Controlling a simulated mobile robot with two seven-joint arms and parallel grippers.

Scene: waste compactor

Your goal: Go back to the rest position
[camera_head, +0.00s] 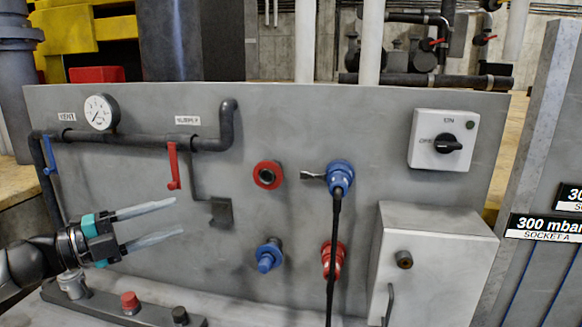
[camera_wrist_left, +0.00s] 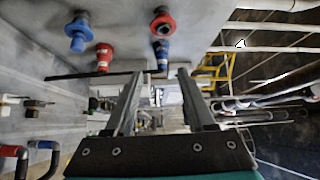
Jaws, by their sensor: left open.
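My left gripper (camera_head: 150,224) comes in from the left in the head view, in front of the grey panel (camera_head: 270,120). Its two long fingers are apart and point right, with nothing between them. In the left wrist view the open fingers (camera_wrist_left: 155,100) are also empty. The fingers are clear of the red lever (camera_head: 173,168) and the blue lever (camera_head: 47,158). My right gripper shows in neither view.
The panel carries a red socket (camera_head: 267,174), a blue plug with a black cable (camera_head: 340,176), a blue connector (camera_head: 268,256), a red connector (camera_head: 332,258), a gauge (camera_head: 99,112) and a rotary switch box (camera_head: 444,139). A grey box (camera_head: 430,250) stands out at the lower right.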

